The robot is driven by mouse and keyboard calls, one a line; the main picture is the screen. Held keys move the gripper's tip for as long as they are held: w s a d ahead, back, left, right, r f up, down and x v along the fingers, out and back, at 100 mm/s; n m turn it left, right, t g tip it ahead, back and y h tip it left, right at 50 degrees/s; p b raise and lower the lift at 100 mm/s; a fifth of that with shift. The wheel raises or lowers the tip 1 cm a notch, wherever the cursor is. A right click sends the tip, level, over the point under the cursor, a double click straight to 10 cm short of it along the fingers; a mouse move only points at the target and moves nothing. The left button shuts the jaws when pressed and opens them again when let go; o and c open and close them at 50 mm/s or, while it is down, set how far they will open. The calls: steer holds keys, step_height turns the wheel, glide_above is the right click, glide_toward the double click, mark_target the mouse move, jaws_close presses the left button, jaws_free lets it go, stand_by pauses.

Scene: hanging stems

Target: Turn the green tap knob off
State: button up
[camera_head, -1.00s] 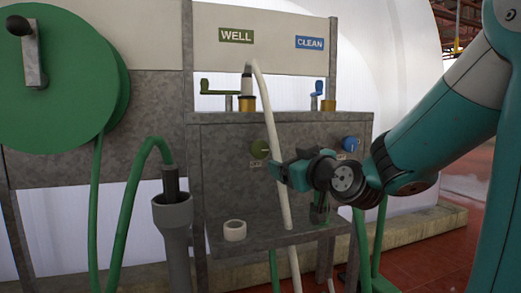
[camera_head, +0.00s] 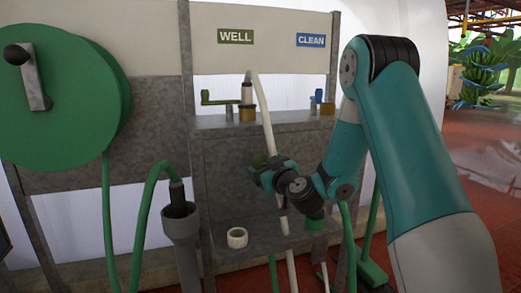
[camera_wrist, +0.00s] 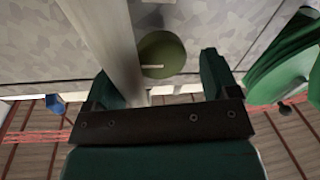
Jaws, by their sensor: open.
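The green tap knob (camera_head: 259,159) is on the front of the grey metal panel, partly hidden behind my gripper in the head view. In the wrist view the round green knob (camera_wrist: 162,52) faces me, with a pale, roughly level pointer line. My gripper (camera_head: 266,173) is open right in front of it. In the wrist view the knob shows between and beyond the two fingers (camera_wrist: 156,72). I cannot tell whether either finger touches it. The pale hose (camera_head: 265,115) runs down beside the knob. It also shows in the wrist view (camera_wrist: 112,40), close to the left finger.
A blue knob (camera_wrist: 55,103) is off to the left in the wrist view. Green (camera_head: 220,99) and blue (camera_head: 317,97) lever handles stand above the panel. A white tape roll (camera_head: 237,238) sits on the shelf. A green hose reel (camera_head: 60,90) is at left.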

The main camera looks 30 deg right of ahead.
mark_target(262, 165)
steer(key=shift+w+d+r+p, duration=0.1)
steer(key=shift+w+r+p, duration=0.1)
steer(key=shift+w+p, duration=0.75)
steer(key=shift+w+d+f, duration=0.1)
steer(key=shift+w+f, duration=0.15)
steer(key=shift+w, duration=0.45)
steer(key=c, duration=0.9)
